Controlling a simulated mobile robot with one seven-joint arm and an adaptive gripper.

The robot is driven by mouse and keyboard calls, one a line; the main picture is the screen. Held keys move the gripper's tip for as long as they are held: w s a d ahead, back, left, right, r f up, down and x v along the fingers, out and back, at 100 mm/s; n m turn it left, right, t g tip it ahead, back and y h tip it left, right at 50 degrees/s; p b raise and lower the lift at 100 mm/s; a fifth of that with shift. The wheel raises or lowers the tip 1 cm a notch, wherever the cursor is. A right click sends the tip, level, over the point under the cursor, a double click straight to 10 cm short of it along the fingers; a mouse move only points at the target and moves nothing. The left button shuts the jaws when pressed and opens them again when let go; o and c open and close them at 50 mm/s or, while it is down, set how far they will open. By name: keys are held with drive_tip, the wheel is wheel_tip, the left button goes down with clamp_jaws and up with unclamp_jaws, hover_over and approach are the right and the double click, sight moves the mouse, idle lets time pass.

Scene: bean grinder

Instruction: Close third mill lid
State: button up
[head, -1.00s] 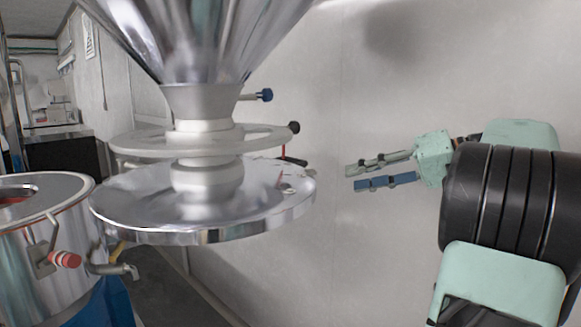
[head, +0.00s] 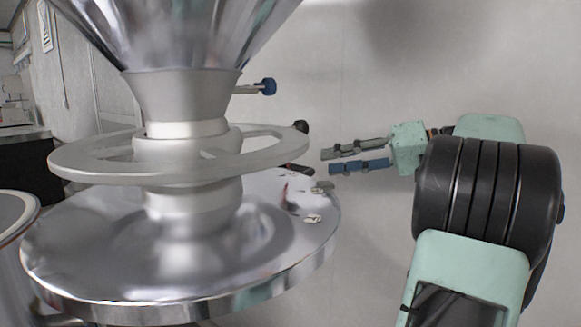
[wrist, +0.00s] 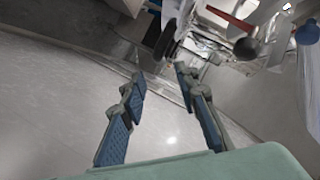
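The mill lid (head: 180,255) is a round, shiny metal disc under a steel funnel (head: 175,40) in the head view. A pale spoked ring (head: 95,165) sits around the neck above it. I cannot tell which mill this one is. My gripper (head: 335,160) is to the right of the lid's rim, with its two fingers pointing left toward the machine. The fingers are apart with nothing between them. The wrist view also shows the open fingers (wrist: 158,80), with blue pads.
A blue-knobbed rod (head: 267,87) and a dark-knobbed lever (head: 300,127) stick out near the neck. Part of a metal drum (head: 15,215) shows at the left edge. A plain wall (head: 400,60) stands behind my arm.

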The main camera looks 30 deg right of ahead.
sight(295, 168)
drive_tip(key=x, duration=0.9)
drive_tip(key=shift+w+a, duration=0.3)
drive_tip(key=shift+a, duration=0.05)
clamp_jaws()
